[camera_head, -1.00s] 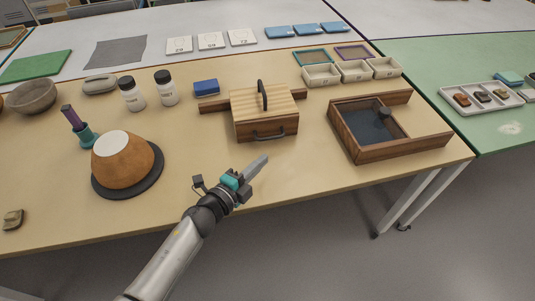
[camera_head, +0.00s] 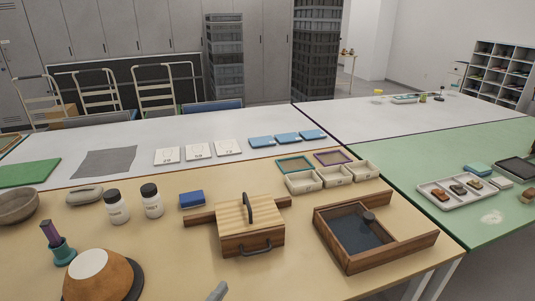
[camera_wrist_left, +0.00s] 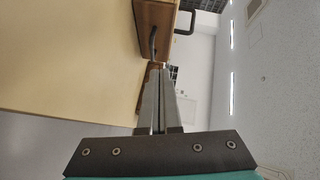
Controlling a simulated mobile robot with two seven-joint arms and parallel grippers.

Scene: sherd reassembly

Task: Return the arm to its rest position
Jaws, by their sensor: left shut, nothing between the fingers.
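The tip of my left gripper (camera_head: 218,291) shows at the bottom edge of the head view, in front of the table's near side. The rest of the left arm is out of that view. In the left wrist view the two fingers of my left gripper (camera_wrist_left: 160,85) lie together, shut with nothing between them. Beyond the fingertips is the wooden box (camera_wrist_left: 155,35) with its dark handle, apart from the gripper as far as I can tell. The same box (camera_head: 250,232) stands on the tan table in the head view. My right gripper is not in view.
An orange-brown vessel (camera_head: 97,277) on a dark disc stands at the near left. A wooden tray (camera_head: 400,250) with a dark floor is at the right. Two white jars (camera_head: 117,210) and a blue block (camera_head: 192,199) stand behind. The table's near middle is clear.

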